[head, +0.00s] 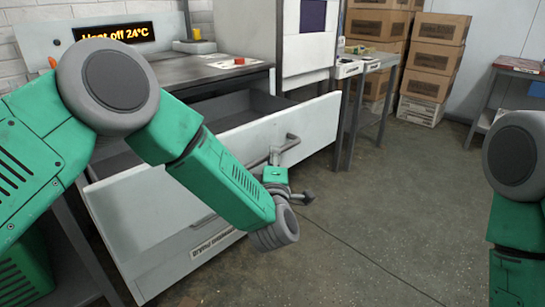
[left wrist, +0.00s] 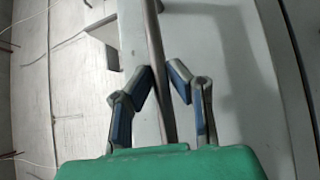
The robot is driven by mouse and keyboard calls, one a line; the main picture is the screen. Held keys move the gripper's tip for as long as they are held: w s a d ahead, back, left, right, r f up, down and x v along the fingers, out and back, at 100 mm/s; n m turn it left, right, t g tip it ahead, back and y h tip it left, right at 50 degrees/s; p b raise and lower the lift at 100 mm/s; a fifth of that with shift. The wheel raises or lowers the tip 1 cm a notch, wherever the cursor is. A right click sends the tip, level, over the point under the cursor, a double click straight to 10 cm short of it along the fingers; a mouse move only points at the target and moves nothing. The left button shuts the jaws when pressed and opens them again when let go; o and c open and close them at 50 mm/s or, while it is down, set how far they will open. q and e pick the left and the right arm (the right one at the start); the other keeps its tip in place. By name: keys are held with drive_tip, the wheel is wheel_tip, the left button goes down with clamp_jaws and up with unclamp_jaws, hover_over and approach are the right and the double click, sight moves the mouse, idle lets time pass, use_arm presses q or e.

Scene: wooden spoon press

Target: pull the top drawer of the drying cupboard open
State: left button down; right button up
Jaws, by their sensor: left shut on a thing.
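The top drawer (head: 235,140) of the drying cupboard has a long white front and stands pulled out, with its grey inside showing behind the front in the head view. A grey bar handle (head: 288,144) is fixed to the front. My left gripper (head: 275,162) is at this handle, partly hidden by my own wrist. In the left wrist view, its two blue-grey fingers (left wrist: 165,75) are closed around the handle bar (left wrist: 155,40), one on each side. My right arm is at the right edge of the head view; its gripper is out of view.
A dark worktop (head: 190,72) with a small red item lies above the drawer. A label plate (head: 212,243) is on the cupboard's lower front. A narrow side table (head: 372,62) and stacked cardboard boxes (head: 437,58) stand behind. The floor (head: 390,210) at right is clear.

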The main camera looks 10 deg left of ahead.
use_arm(q)
drive_tip(key=c, duration=1.5)
unclamp_jaws()
drive_tip(key=shift+w+a, duration=0.1)
drive_tip(key=shift+c, duration=0.2)
drive_tip(key=s+d+f, duration=0.1)
drive_tip(key=s+d, duration=0.1)
drive_tip(key=s, duration=0.9)
drive_tip(key=shift+s+f, duration=0.35)
drive_tip(key=shift+s, duration=0.05)
drive_tip(key=shift+a, duration=0.1)
